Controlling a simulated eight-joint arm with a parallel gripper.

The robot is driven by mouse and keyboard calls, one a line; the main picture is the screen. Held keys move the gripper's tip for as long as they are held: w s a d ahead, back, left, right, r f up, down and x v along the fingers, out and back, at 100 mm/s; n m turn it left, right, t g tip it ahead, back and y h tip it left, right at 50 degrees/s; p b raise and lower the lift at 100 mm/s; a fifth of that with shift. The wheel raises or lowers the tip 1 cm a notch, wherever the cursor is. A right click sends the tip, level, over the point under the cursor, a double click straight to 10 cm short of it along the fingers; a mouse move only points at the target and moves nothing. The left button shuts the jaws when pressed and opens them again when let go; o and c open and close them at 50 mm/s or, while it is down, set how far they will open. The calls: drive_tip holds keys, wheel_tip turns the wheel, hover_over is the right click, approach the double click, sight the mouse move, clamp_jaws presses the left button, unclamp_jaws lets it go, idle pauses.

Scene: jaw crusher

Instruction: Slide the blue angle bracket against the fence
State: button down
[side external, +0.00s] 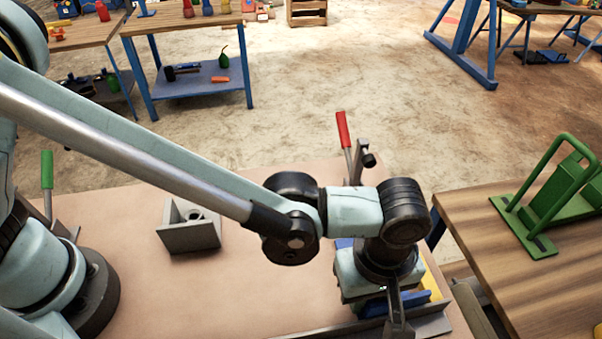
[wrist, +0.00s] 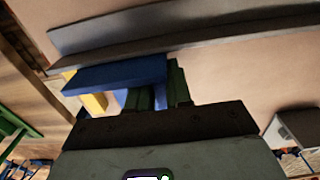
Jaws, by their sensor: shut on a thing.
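The blue angle bracket (side external: 374,307) lies at the front right of the tan worktop, under my wrist. It also shows in the wrist view (wrist: 115,74). My gripper (side external: 394,312) points down, with its fingers shut on the bracket; in the wrist view the fingers (wrist: 160,92) are partly hidden by the gripper body. The fence (wrist: 190,33) is a long grey angle strip along the bracket's far side in the wrist view, and it shows at the front edge in the side view (side external: 432,325). Bracket and fence look very close; I cannot tell whether they touch.
A yellow piece (wrist: 95,102) sits beside the bracket. A red-handled clamp (side external: 343,130) stands behind my wrist. A grey angled block (side external: 190,227) stands mid-worktop, and a green-handled clamp (side external: 47,170) at left. The worktop (side external: 245,295) between is clear. A wooden table (side external: 480,235) adjoins right.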

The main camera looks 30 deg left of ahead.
drive_tip(key=shift+d, duration=0.15)
drive_tip(key=shift+w+d, duration=0.6)
drive_tip(key=shift+d, duration=0.1)
drive_tip(key=c, duration=1)
unclamp_jaws()
drive_tip(key=shift+o, duration=0.2)
wheel_tip(320, 180, up, 8)
drive_tip(key=shift+a, duration=0.1)
